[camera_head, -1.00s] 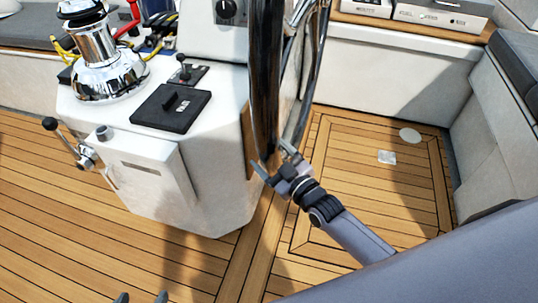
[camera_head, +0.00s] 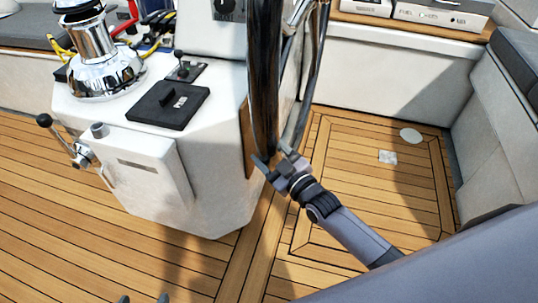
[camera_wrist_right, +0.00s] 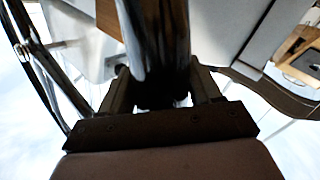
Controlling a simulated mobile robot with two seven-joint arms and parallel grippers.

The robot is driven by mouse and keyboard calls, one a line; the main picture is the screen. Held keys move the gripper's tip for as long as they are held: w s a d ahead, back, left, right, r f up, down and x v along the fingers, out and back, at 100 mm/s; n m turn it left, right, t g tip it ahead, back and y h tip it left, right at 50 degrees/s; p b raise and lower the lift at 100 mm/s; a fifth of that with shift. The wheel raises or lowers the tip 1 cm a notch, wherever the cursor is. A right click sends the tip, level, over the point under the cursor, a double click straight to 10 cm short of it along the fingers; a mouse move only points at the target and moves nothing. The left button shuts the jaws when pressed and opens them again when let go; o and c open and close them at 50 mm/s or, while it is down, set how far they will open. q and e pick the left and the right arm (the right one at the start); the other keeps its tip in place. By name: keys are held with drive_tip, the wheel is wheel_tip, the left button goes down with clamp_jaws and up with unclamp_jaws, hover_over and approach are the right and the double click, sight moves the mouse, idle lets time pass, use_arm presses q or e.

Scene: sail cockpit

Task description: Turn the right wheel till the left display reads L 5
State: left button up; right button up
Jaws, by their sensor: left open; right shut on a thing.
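The right wheel shows in the head view as a dark, shiny rim (camera_head: 264,75) seen nearly edge-on, beside the white console. My right gripper (camera_head: 275,163), on the arm from the lower right, is at the low part of this rim. In the right wrist view the rim (camera_wrist_right: 155,40) runs down between the two fingers, and my right gripper (camera_wrist_right: 163,92) is shut on it. Only the fingertips of my left gripper (camera_head: 143,299) show at the bottom edge of the head view, apart and empty over the deck. I cannot see the left display or its reading.
The white console (camera_head: 215,130) carries a black switch plate (camera_head: 170,105), a small lever (camera_head: 184,68) and a chrome winch (camera_head: 98,60). A lever handle (camera_head: 65,140) sticks out on its left. Open teak deck (camera_head: 350,185) lies right of the wheel, before a white bench.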

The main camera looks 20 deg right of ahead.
sight(272, 170)
drive_tip(key=shift+n, duration=0.4)
drive_tip(key=f+b, duration=0.1)
drive_tip(key=w+f+b, duration=0.1)
drive_tip(key=f, duration=0.1)
drive_tip(key=f+b, duration=0.1)
drive_tip(key=b, duration=0.1)
drive_tip(key=shift+w+d+f, duration=0.15)
drive_tip(key=shift+d+f, duration=0.15)
drive_tip(key=shift+d, duration=0.05)
drive_tip(key=shift+w+d+f+t+b, duration=0.1)
drive_tip(key=shift+f+t+b, duration=0.25)
drive_tip(key=shift+b, duration=0.15)
drive_tip(key=shift+w+d+f+b, duration=0.1)
drive_tip(key=shift+w+f+b, duration=0.1)
drive_tip(key=shift+f+b, duration=0.25)
use_arm(q)
drive_tip(key=shift+m+t+h, duration=0.4)
drive_tip(key=shift+m+h, duration=0.1)
drive_tip(key=d+f, duration=0.1)
drive_tip(key=w+d+f, duration=0.1)
drive_tip(key=f, duration=0.1)
drive_tip(key=shift+w+d, duration=0.15)
drive_tip(key=shift+w, duration=0.05)
use_arm(e)
drive_tip(key=shift+r, duration=0.1)
use_arm(q)
drive_tip(key=shift+r, duration=0.1)
